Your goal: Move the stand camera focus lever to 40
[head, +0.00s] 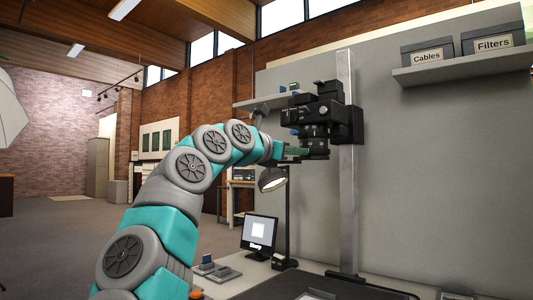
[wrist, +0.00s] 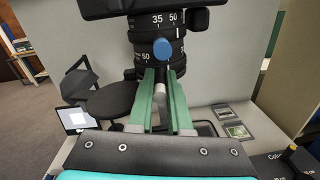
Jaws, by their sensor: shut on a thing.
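The stand camera (head: 322,112) is black and mounted on an upright metal column. Its lens (wrist: 152,50) fills the top middle of the wrist view. The upper ring shows 35 and 50; a lower ring shows 50 at its left, its other figures too small or hidden. A blue round knob (wrist: 163,48) sits on the front of the lens. My gripper (wrist: 163,75) has its two green fingers just below the lens, shut on the focus lever (wrist: 160,93), a short grey rod between them. In the head view my gripper (head: 298,152) reaches the lens from the left.
A lamp (head: 272,180) hangs just below my gripper; its dark shade (wrist: 108,100) is left of the fingers in the wrist view. A monitor (head: 259,233) stands on the table below. A shelf (head: 455,68) with labelled boxes is at the upper right.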

